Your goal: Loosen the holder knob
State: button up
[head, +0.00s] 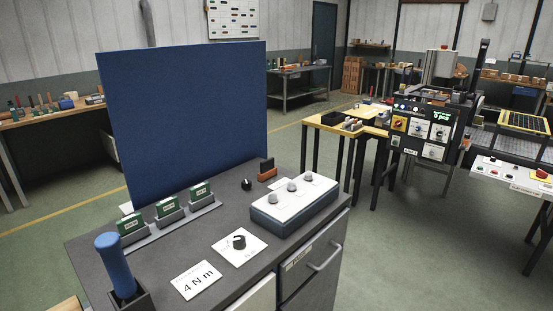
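Several knobs show on the grey bench top, and I cannot tell which is the holder knob. A black knob (239,243) sits on a white marked plate at the front middle. A smaller black knob (246,185) stands farther back, near the blue panel. Grey round knobs (292,187) stand in a row on a white-topped dark blue box (268,219) at the right. A blue-handled tool (115,263) stands upright in a black holder (131,299) at the front left. My gripper is not in view.
A white card reading "4 N m" (196,280) lies on the bench (95,254). Green modules (167,210) stand in a grey rack before the tall blue panel (185,120). A brown block (266,169) is nearby. Drawers with a handle (324,258) face right, towards open floor.

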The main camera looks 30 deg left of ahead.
aim_at(247, 184)
jog(key=i, duration=1.95)
jog(key=u, duration=1.65)
